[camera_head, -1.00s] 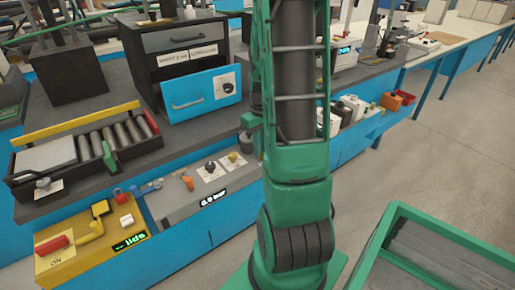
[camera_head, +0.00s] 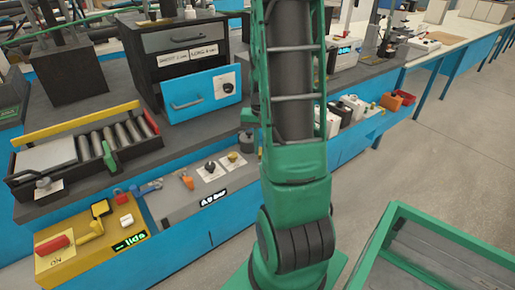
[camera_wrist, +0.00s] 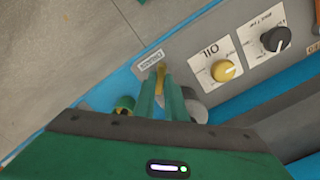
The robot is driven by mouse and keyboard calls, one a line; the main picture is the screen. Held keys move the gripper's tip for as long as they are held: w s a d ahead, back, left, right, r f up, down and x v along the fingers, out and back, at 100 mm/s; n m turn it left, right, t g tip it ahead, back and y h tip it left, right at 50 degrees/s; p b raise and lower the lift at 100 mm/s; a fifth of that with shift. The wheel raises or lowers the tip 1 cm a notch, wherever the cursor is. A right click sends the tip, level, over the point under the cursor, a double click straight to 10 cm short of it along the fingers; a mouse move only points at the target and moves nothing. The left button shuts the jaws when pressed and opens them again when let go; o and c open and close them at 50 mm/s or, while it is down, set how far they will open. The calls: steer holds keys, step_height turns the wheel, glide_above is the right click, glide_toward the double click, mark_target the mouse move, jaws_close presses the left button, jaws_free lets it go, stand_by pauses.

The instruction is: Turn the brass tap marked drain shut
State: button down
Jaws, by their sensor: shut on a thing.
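A brass tap handle (camera_wrist: 161,71) shows in the wrist view between the tips of my gripper (camera_wrist: 165,85). It is on the grey panel, beside a small label plate (camera_wrist: 151,58) whose writing is too small to read. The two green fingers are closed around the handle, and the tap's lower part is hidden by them. In the head view my arm covers this stretch of the panel, so the tap cannot be made out there.
A yellow knob (camera_wrist: 224,70) and a black knob (camera_wrist: 274,39) sit beside the tap on white plates. A second brass-and-green fitting (camera_wrist: 123,106) is close to the fingers' left. A blue drawer (camera_head: 200,93) stands open above the panel.

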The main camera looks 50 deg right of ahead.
steer(key=m, duration=0.5)
steer(key=shift+w+a, duration=0.15)
steer(key=shift+a, duration=0.1)
steer(key=shift+m, duration=2.1)
steer(key=c, duration=1.8)
jaws_free()
steer(key=shift+w, duration=0.1)
steer(key=shift+d, duration=0.1)
steer(key=shift+r, duration=0.1)
step_height(320, 180, up, 11)
steer(key=shift+f, duration=0.2)
